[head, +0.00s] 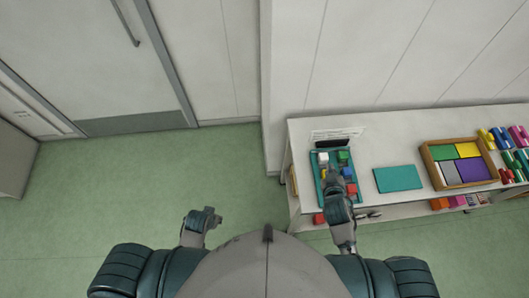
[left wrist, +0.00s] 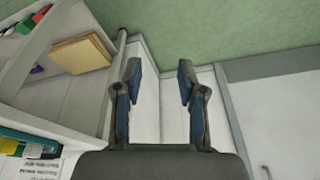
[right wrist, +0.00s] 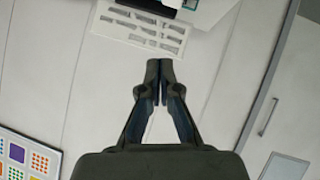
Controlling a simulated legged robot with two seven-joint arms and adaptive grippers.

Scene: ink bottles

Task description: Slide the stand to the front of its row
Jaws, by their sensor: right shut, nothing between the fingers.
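A teal tray (head: 317,187) on the white table holds several small coloured pieces, among them a white one (head: 323,158), a green one (head: 343,156) and a red one (head: 351,188). A white printed card (head: 337,134) is behind the tray; I cannot tell which item is the stand. My right gripper (head: 332,172) is over the tray and hides part of it. In the right wrist view its fingers (right wrist: 160,70) are shut and empty. My left gripper (head: 210,216) is off the table to the left. In the left wrist view its fingers (left wrist: 160,75) are apart and empty.
A flat teal mat (head: 398,178) lies right of the tray. Beyond it are a wooden box (head: 459,141) of coloured blocks and several bright cylinders (head: 501,137). Coloured items sit on a lower shelf. The wall is close behind the table; green floor (head: 120,180) is clear at left.

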